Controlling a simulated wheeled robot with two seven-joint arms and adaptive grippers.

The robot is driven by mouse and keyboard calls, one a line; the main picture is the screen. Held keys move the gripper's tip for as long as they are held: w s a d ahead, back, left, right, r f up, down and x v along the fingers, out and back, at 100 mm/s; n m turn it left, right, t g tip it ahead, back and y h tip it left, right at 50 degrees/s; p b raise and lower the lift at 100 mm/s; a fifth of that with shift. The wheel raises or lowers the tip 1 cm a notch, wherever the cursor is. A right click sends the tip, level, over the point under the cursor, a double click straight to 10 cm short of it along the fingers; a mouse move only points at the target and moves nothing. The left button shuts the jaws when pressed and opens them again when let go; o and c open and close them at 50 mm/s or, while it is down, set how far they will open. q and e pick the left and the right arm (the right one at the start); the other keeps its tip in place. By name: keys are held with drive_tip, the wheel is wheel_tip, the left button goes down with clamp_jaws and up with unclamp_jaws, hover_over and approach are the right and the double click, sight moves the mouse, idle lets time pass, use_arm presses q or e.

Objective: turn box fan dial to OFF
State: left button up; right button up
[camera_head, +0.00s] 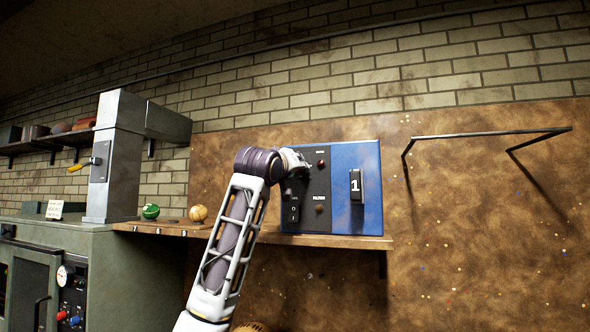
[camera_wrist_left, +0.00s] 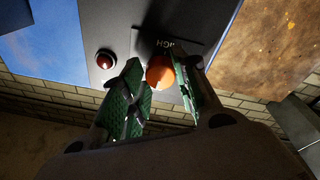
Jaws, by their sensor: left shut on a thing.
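The blue control box (camera_head: 345,215) with a dark front panel (camera_head: 318,185) stands on a wooden shelf against the wall. My left gripper (camera_head: 298,162) reaches the upper left of this panel and hides the dial there in the head view. In the left wrist view, the green-padded fingers of the left gripper (camera_wrist_left: 168,88) are shut on a round orange dial knob (camera_wrist_left: 160,73). A dark plate behind the knob reads HIGH, upside down in this view. The knob's pointing direction cannot be made out. My right gripper is not in view.
A red round light or button (camera_head: 321,164) sits close beside the gripper, and a black switch (camera_head: 291,211) lies below it. A green ball (camera_head: 151,211) and a tan ball (camera_head: 198,213) rest left on the shelf (camera_head: 340,241). A metal bar frame (camera_head: 485,136) juts out at right.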

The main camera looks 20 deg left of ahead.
use_arm(q)
drive_tip(key=shift+n, duration=0.6)
drive_tip(key=o, duration=1)
drive_tip(key=shift+s, duration=0.25)
drive_tip(key=shift+s+a+f, duration=0.1)
drive_tip(key=shift+s+f, duration=0.15)
drive_tip(key=shift+s, duration=1.65)
drive_tip(key=shift+s+a+f, duration=0.1)
drive_tip(key=shift+s+f, duration=0.2)
drive_tip(key=shift+s, duration=1.6)
drive_tip(key=shift+s+f, duration=0.25)
drive_tip(key=shift+s, duration=1.65)
